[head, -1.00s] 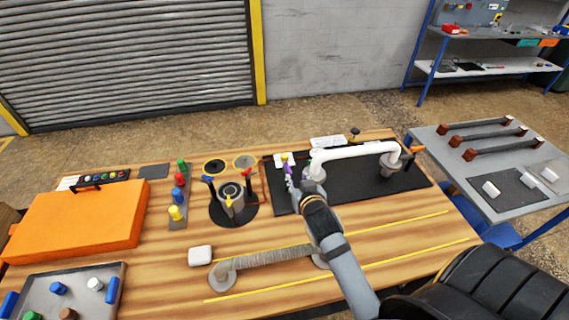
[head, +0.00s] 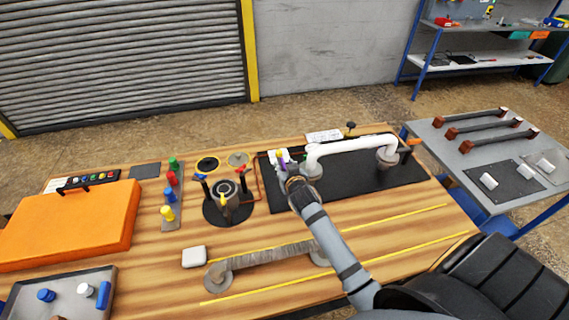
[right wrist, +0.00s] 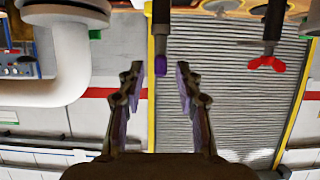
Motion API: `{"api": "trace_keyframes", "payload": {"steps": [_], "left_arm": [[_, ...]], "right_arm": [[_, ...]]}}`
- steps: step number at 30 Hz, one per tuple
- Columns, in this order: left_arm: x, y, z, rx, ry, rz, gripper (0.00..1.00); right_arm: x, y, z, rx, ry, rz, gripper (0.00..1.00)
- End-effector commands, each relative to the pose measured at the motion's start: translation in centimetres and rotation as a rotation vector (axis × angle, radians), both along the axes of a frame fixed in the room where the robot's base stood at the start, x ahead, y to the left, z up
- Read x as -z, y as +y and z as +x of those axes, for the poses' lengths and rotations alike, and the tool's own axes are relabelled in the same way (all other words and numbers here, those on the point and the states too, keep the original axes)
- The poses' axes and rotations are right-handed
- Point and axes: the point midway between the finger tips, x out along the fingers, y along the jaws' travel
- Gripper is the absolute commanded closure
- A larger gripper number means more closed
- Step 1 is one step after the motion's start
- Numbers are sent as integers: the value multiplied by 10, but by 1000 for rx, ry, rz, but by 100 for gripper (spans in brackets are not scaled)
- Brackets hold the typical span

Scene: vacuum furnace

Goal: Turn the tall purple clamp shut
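The purple clamp (head: 282,161) stands at the left end of the white pipe, on the black mat. In the head view my right arm's wrist partly covers it. In the right wrist view, which is upside down, the purple tip of the clamp (right wrist: 162,66) sits between my right gripper's two fingers (right wrist: 160,88). Gaps show on both sides of the tip, so the gripper is open around it and not closed on it. In the head view the right gripper (head: 286,175) is small and partly hidden by its own wrist. My left gripper is not in view.
The white pipe (head: 350,144) runs to the right beside my gripper. A black round fixture (head: 226,198) with red, blue and yellow handles stands to the left. A red winged clamp (right wrist: 268,60) shows in the right wrist view. A ribbed hose (head: 275,255) lies in front.

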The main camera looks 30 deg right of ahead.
Motion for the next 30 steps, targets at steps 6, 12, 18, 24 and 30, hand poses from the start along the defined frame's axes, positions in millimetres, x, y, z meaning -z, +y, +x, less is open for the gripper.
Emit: {"api": "trace_keyframes", "payload": {"steps": [6, 12, 18, 24, 30], "left_arm": [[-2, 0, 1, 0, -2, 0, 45], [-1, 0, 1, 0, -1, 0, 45], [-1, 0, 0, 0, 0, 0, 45], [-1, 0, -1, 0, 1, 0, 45], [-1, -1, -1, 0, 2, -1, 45]], "right_arm": [[5, -3, 11, 0, 0, 1, 65], [5, -3, 11, 0, 0, 1, 66], [5, -3, 11, 0, 0, 0, 94], [5, -3, 10, 0, 0, 1, 100], [5, -3, 10, 0, 0, 1, 100]]}}
